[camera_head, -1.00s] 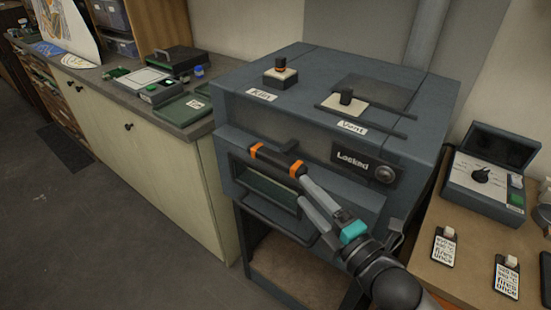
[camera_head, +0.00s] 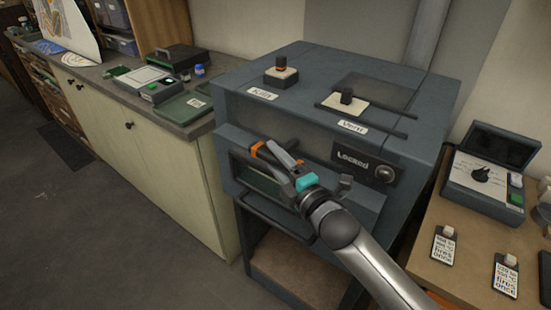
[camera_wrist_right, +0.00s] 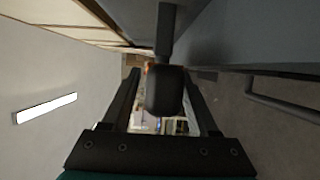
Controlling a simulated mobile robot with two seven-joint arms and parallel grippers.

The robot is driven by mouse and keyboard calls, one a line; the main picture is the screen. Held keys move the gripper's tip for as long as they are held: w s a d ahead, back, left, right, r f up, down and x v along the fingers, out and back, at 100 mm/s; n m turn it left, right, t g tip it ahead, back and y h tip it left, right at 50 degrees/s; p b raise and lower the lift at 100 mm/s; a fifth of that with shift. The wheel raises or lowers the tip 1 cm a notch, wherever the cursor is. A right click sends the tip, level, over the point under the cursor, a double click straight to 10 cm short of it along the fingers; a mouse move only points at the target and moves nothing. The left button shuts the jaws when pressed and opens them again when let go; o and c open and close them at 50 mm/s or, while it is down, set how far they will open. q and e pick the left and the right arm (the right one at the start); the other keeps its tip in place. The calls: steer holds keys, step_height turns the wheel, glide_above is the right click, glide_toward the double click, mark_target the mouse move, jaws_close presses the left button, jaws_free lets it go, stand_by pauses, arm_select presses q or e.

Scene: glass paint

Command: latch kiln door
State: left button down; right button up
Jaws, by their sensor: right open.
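The grey kiln (camera_head: 230,105) stands in the middle of the head view. Its front door (camera_head: 356,195) has a dark window opening (camera_head: 262,182) and a bar below it. A plate on the front reads "Locked" (camera_head: 352,159), with a round metal piece (camera_head: 384,174) beside it. My right gripper (camera_head: 272,153) is at the front above the window, with its orange-tipped fingers open. In the right wrist view, a dark lever with a rounded knob (camera_wrist_right: 165,92) lies between the open fingers (camera_wrist_right: 163,75). Contact cannot be told. The gripper hides the lever in the head view. My left gripper is not in view.
On top of the kiln are switches labelled "Kiln" (camera_head: 281,72) and "Vent" (camera_head: 345,103). A wooden table (camera_head: 425,268) with tags and a dial box (camera_head: 488,170) stands at the right. A counter (camera_head: 180,120) runs along the left. The floor in front is clear.

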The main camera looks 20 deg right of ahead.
steer(key=shift+w+a, duration=0.1)
steer(key=shift+w, duration=0.05)
jaws_close()
stand_by(0.4)
stand_by(1.0)
